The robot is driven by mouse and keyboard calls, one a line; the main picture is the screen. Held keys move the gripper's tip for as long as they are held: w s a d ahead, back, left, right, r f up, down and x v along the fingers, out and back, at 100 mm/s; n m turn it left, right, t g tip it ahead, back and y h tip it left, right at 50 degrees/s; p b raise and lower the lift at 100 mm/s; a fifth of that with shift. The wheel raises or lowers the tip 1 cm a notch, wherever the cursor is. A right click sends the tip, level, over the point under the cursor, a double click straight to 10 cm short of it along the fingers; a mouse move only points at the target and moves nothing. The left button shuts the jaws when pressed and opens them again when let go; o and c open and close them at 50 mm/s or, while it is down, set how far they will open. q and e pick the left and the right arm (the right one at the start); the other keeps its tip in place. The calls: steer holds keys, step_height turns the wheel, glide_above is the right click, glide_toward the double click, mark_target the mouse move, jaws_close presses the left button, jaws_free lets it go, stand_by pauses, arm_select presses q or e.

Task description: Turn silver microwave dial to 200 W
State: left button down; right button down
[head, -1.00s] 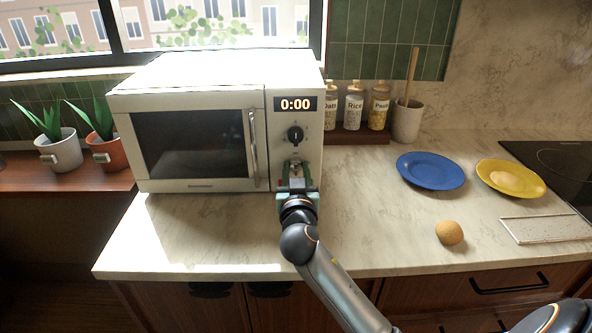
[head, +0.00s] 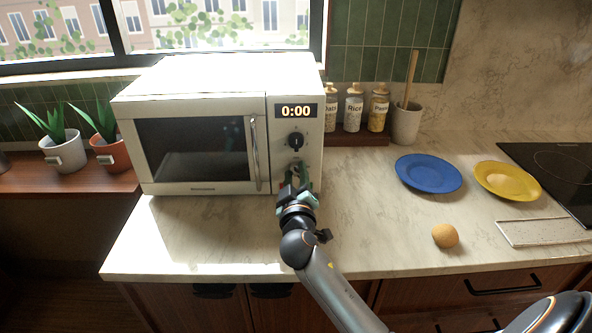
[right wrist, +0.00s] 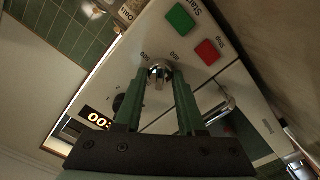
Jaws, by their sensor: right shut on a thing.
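The white microwave (head: 195,125) stands on the counter with its display (head: 296,111) reading 0:00. A black dial (head: 296,141) sits below the display. The silver dial (right wrist: 160,74) is a shiny knob on the panel in the right wrist view, with small printed numbers around it that are hard to read. My right gripper (right wrist: 161,82) is shut on the silver dial, one green finger on each side. In the head view, my right gripper (head: 296,176) covers the lower panel and largely hides this dial. The dial's exact setting cannot be read. My left gripper is out of view.
A green Start button (right wrist: 180,18) and a red Stop button (right wrist: 208,52) lie close to the silver dial. The door handle (head: 255,152) is left of the panel. A blue plate (head: 429,173), a yellow plate (head: 507,181) and a round brown object (head: 445,236) are at right.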

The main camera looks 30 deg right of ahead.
steer(key=n+p, duration=0.1)
steer(key=n, duration=0.2)
steer(key=shift+r+n+p, duration=0.15)
steer(key=shift+n+p, duration=0.2)
steer(key=shift+n, duration=0.05)
steer(key=n+p, duration=0.1)
steer(key=n, duration=0.2)
steer(key=shift+n+p, duration=0.3)
steer(key=shift+p, duration=0.05)
steer(key=n+p, duration=0.1)
steer(key=n, duration=0.1)
steer(key=shift+n, duration=0.3)
steer(key=n+p, duration=0.1)
steer(key=n, duration=0.1)
steer(key=shift+f+n, duration=0.2)
steer(key=shift+n, duration=0.2)
steer(key=n, duration=0.3)
steer(key=shift+f+n, duration=0.1)
steer(key=shift+n, duration=0.2)
steer(key=n, duration=0.3)
steer(key=shift+n, duration=0.3)
steer(key=n, duration=0.4)
steer(key=shift+n, duration=0.3)
steer(key=shift+d+n, duration=0.1)
steer(key=shift+n, duration=1.6)
